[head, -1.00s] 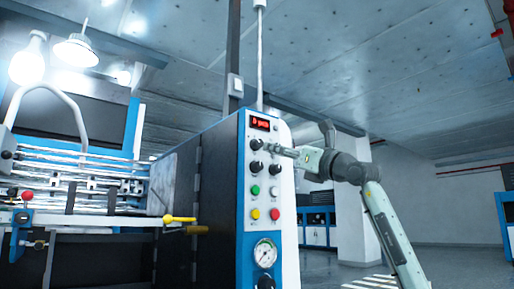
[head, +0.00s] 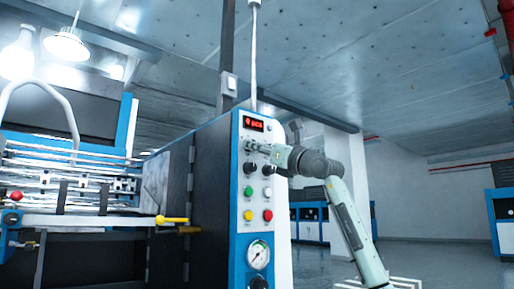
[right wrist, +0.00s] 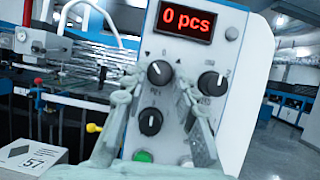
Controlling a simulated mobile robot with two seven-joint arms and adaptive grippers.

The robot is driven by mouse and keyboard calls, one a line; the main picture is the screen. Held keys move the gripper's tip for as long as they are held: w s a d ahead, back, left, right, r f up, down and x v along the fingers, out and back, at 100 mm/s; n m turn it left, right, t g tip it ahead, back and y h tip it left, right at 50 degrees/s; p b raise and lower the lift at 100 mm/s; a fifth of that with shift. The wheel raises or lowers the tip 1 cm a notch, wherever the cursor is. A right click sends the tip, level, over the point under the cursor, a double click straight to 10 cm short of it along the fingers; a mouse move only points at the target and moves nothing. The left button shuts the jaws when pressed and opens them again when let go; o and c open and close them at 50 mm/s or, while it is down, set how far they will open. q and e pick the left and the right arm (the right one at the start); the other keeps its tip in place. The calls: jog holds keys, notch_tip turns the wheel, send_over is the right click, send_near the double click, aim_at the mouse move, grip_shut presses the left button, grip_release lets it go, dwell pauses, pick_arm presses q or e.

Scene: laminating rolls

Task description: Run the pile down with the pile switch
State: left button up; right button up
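The control panel (head: 258,240) is a white face with blue edges. It carries three black knobs: an upper left knob (right wrist: 160,73), an upper right knob (right wrist: 212,84) and a lower left knob (right wrist: 151,122). I cannot read their labels, so which one is the pile switch cannot be told. My right gripper (right wrist: 159,88) is open, its fingertips on either side of the upper left knob in the wrist view. Contact cannot be told. In the head view the gripper (head: 256,147) reaches the panel from the right and covers upper knobs. My left gripper is out of view.
A red display (right wrist: 186,21) reads "0 pcs". Below the knobs are green (head: 248,191), white, yellow and red (head: 268,215) buttons and a gauge (head: 258,254). A yellow-knobbed lever (head: 171,220) projects left of the panel. Open floor lies to the right.

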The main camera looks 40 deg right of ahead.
grip_shut()
jog(key=shift+a+f+m+h, duration=0.1)
jog(key=shift+m+h, duration=0.3)
jog(key=shift+m, duration=0.2)
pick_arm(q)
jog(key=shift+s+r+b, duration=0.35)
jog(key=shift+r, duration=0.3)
pick_arm(e)
jog(key=m+h, duration=0.2)
jog(key=m, duration=0.2)
jog(key=m+h, duration=0.2)
jog(key=m, duration=0.2)
jog(key=m+g+h, duration=0.1)
jog(key=m+h, duration=0.1)
jog(key=m, duration=0.1)
jog(key=shift+a+m, duration=0.3)
jog(key=shift+m, duration=0.1)
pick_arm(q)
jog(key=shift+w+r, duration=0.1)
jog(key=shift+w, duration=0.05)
pick_arm(e)
jog(key=o, duration=0.5)
grip_release()
